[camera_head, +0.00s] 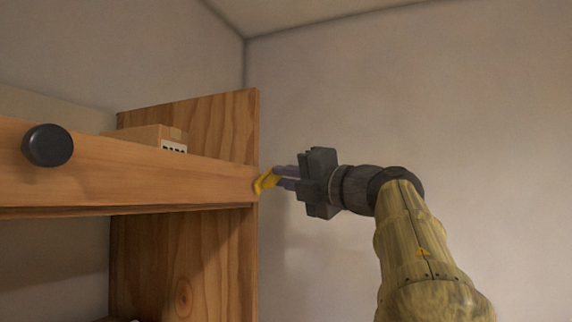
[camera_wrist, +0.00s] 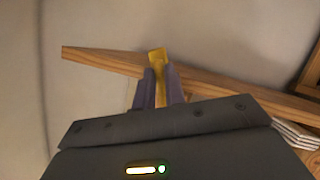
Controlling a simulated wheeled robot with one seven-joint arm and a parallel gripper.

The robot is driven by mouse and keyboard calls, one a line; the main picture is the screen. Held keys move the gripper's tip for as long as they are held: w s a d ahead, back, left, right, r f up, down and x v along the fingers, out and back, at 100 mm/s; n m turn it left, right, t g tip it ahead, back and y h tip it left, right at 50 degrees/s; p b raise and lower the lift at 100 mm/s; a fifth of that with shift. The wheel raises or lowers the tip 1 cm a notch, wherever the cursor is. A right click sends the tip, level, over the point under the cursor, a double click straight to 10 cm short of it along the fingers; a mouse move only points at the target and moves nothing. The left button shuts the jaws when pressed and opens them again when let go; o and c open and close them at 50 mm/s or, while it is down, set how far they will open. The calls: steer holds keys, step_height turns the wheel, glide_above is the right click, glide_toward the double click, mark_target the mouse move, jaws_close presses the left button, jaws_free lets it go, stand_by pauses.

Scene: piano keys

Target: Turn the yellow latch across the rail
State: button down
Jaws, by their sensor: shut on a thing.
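The yellow latch (camera_head: 265,182) sits at the right end of the wooden rail (camera_head: 200,182), by the upright side panel. My gripper (camera_head: 282,178) comes in from the right with its fingers shut on the latch. In the wrist view the latch (camera_wrist: 157,58) shows between and beyond the two purple-grey fingers of my gripper (camera_wrist: 157,85), and its far end overlaps the rail (camera_wrist: 105,57). The fingers cover part of the latch, so its pivot and exact angle to the rail are hard to tell.
A round black knob (camera_head: 47,145) sticks out of the rail at the left. A cardboard box (camera_head: 150,136) with a printed label stands behind the rail. The wooden side panel (camera_head: 235,125) rises behind the rail's right end. The space in front of the bare wall at right is free apart from my arm.

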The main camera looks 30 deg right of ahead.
steer(key=shift+f+m+g+h+p, duration=0.1)
steer(key=shift+m+g+h+p, duration=0.3)
steer(key=shift+m+p, duration=0.7)
steer(key=shift+m+g+h+p, duration=0.2)
steer(key=shift+m+g+p, duration=0.35)
steer(key=shift+m, duration=0.95)
steer(key=c, duration=1.5)
jaws_free()
steer(key=shift+d, duration=0.1)
steer(key=shift+o, duration=0.2)
steer(key=shift+f, duration=0.1)
steer(key=b+v, duration=0.4)
steer(key=v, duration=1.3)
steer(key=shift+s+b, duration=0.2)
steer(key=shift+b, duration=0.1)
steer(key=shift+d, duration=0.15)
